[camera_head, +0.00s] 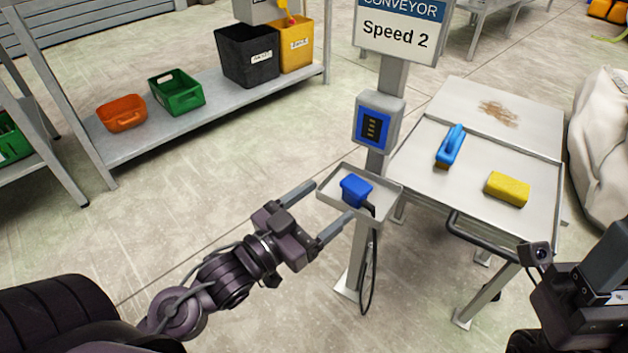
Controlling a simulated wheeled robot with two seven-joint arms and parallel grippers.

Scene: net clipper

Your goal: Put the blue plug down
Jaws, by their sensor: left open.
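The blue plug (356,189) lies in a small grey tray (386,211) fixed to the post below the control box. A black cable runs from the plug over the tray's edge and hangs down beside the post. My left gripper (327,206) is open, with its two fingers spread at the tray's left and front sides. The plug sits beyond the fingertips, with no finger seen closed on it.
A blue socket box (376,122) is on the post under a "Speed 2" conveyor sign (400,30). The white table (415,165) to the right holds a blue brush (450,147) and a yellow sponge (507,189). A shelf (215,112) with bins stands at upper left. The floor between is clear.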

